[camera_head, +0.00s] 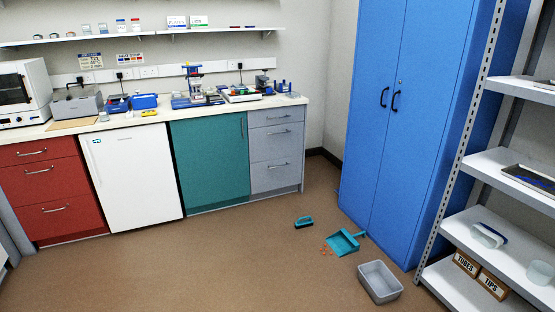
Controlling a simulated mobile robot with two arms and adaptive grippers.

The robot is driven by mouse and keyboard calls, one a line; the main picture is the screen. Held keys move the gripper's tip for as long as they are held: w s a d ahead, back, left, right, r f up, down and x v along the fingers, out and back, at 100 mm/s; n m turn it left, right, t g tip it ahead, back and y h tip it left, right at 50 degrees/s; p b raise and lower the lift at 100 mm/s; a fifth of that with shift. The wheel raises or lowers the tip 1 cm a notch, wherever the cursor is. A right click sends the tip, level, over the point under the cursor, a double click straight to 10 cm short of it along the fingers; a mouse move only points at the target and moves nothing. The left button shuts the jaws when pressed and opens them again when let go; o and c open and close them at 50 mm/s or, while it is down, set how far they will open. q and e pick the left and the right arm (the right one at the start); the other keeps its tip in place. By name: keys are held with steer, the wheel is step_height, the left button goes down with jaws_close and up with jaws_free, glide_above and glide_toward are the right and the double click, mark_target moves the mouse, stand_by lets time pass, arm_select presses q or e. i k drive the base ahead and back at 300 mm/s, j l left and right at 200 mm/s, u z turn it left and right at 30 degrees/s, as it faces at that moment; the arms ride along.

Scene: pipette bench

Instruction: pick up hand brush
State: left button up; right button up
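A small hand brush (303,222) with a teal handle and dark bristles lies on the brown floor, right of the middle of the head view. A teal dustpan (343,243) lies on the floor to its lower right, apart from it. Several small orange bits (326,250) lie beside the dustpan's front edge. Neither of my grippers is in view.
A grey bin (379,283) stands on the floor near the dustpan. A blue cabinet (400,110) and a metal shelf rack (495,165) stand at the right. A bench with red drawers (48,190) and a teal door (207,160) lines the back. The floor (200,270) at the front left is clear.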

mark_target(299, 224)
steer(key=i, duration=3.6)
steer(key=i+j+z, duration=0.1)
steer(key=i+z, duration=0.2)
steer(key=i, duration=0.25)
steer(key=i+j+z, duration=0.15)
steer(key=i+z, duration=0.15)
steer(key=i, duration=0.2)
